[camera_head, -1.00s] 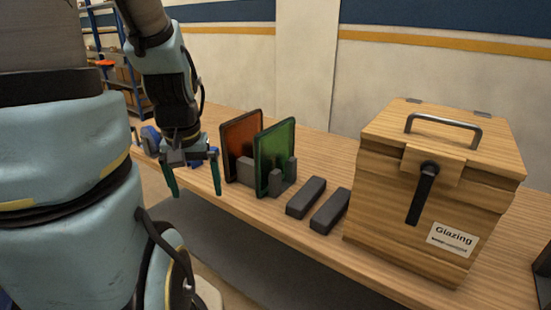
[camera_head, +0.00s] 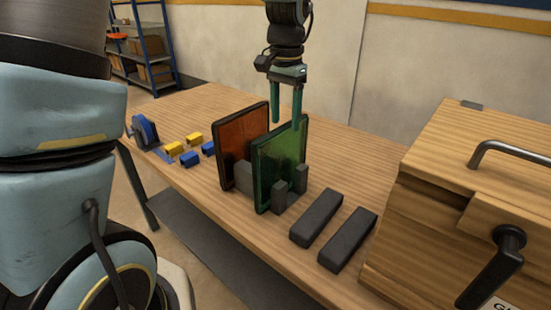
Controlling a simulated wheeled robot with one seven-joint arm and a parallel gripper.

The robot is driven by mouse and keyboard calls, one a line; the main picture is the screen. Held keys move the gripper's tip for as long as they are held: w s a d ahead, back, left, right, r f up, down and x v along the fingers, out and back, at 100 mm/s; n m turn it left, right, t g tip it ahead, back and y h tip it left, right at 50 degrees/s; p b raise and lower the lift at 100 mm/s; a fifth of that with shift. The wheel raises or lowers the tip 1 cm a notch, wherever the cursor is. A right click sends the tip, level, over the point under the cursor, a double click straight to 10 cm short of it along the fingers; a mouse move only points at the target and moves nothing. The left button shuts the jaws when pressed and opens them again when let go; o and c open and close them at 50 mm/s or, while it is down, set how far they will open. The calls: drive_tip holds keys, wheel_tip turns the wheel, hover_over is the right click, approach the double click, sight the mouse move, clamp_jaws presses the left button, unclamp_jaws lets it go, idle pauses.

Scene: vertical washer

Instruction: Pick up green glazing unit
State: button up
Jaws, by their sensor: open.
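The green glazing unit (camera_head: 279,163) is a dark-framed green pane. It stands upright in a grey slotted rack (camera_head: 297,186) on the wooden workbench. A similar orange-brown glazing unit (camera_head: 238,142) stands upright just behind it to the left. My gripper (camera_head: 287,120) points down with two teal fingers spread apart. It is empty and overlaps the upper part of the green unit in the picture, its fingertips near the unit's top edge. I cannot tell whether the fingers touch the unit or which sides of it they are on.
Two dark grey bars (camera_head: 332,229) lie right of the rack. A wooden box (camera_head: 440,215) with a metal handle and black latch fills the right. Yellow and blue blocks (camera_head: 190,158) and a blue tape roll (camera_head: 145,131) sit left. Bench surface (camera_head: 210,100) behind is clear.

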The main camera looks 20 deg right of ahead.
sight(282, 146)
drive_tip(key=f+p, duration=0.1)
drive_tip(key=f, duration=0.2)
drive_tip(key=f+p, duration=0.1)
drive_tip(key=f, duration=0.5)
drive_tip(key=shift+w+a+p, duration=0.2)
drive_tip(key=shift+w+p, duration=0.1)
drive_tip(key=shift+p, duration=0.1)
drive_tip(key=shift+r, duration=0.1)
clamp_jaws()
idle(0.9)
